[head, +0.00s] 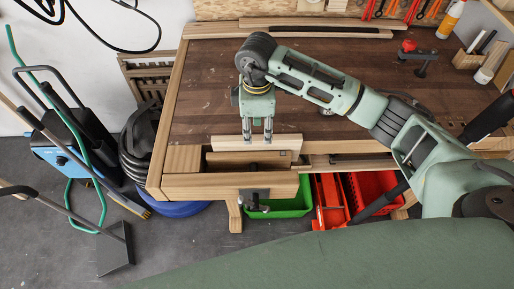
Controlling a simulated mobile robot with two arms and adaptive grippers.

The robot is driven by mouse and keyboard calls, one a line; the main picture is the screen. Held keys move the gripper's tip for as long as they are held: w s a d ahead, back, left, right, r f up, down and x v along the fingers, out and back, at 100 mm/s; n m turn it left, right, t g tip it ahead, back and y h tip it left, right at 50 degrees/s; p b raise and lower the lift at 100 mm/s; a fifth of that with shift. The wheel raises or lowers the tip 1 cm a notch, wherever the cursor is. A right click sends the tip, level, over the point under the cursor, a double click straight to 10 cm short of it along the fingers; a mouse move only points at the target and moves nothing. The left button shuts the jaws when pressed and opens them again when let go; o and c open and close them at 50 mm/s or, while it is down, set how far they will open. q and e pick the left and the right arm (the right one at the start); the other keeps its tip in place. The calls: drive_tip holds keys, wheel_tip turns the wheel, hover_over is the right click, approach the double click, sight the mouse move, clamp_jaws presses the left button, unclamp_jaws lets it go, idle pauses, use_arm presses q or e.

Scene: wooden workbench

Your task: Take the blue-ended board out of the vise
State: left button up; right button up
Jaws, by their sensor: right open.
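The vise (220,187) is at the front left of the wooden workbench, with a thick wooden front jaw and a dark metal fitting below. A pale wooden board (285,143) lies crosswise behind the vise's gap. No blue end shows on it, so I cannot tell whether it is the blue-ended board. My right gripper (257,138) points down at the middle of this board, its two fingers apart. The fingertips overlap the board's upper edge in the picture; contact is unclear. My left gripper is not in view.
Long wooden strips (330,33) lie along the back of the bench. A red-topped clamp (409,47) and an orange bottle (450,19) are at the back right. Green (292,206) and red (372,186) bins sit below. The bench top (205,85) left of my arm is mostly clear.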

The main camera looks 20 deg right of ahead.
sight(257, 137)
drive_tip(key=f+p, duration=0.1)
drive_tip(key=f, duration=0.3)
drive_tip(key=f+p, duration=0.1)
drive_tip(key=f, duration=0.1)
drive_tip(key=shift+w+f+p, duration=0.2)
drive_tip(key=shift+w+p, duration=0.1)
drive_tip(key=shift+f, duration=0.2)
clamp_jaws()
drive_tip(key=shift+w+r, duration=0.1)
